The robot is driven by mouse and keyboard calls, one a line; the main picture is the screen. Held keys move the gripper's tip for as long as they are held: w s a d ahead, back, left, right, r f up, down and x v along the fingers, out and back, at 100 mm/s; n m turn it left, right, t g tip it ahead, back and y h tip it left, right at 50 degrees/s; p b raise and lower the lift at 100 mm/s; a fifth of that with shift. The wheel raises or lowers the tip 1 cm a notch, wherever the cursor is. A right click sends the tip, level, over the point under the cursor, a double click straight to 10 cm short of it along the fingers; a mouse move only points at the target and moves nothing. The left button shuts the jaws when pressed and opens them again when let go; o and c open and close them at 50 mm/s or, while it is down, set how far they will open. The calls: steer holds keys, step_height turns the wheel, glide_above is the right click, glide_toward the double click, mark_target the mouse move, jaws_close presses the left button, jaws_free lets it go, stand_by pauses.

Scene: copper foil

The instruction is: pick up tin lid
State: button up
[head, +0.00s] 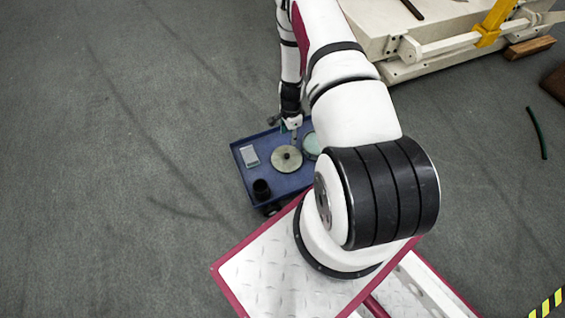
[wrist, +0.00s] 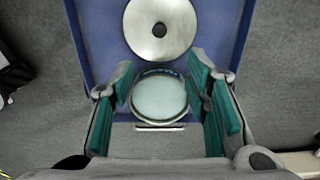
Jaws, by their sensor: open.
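Two round things lie on a blue tray-like surface (head: 270,140). One is a silvery disc (head: 286,159) with a dark centre; it shows at the top of the wrist view (wrist: 160,28). The other is a paler round lid-like piece (head: 311,146) with a rim, partly hidden by my arm in the head view. It shows between my fingers in the wrist view (wrist: 158,98). I cannot tell for sure which is the tin lid. My gripper (wrist: 162,88) is open, with green pads on either side of the paler piece and a gap on both sides. I cannot tell the height.
A small pale rectangular thing (head: 249,156) and a black cup-like thing (head: 261,189) sit on the blue surface's left side. A cream machine (head: 440,45) stands on the floor at upper right, near a wooden block (head: 530,48). The grey floor at left is clear.

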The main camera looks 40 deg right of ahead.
steer(key=b, duration=0.3)
glide_above(287, 155)
steer(key=f, duration=0.9)
steer(key=shift+s+d, duration=0.1)
steer(key=shift+d, duration=0.3)
steer(key=shift+a+f+b, duration=0.25)
steer(key=shift+f+b, duration=0.55)
steer(key=shift+f, duration=0.5)
steer(key=shift+a+f+b, duration=0.2)
steer(key=shift+f+b, duration=0.55)
steer(key=shift+f, duration=0.5)
steer(key=shift+c, duration=0.3)
jaws_close()
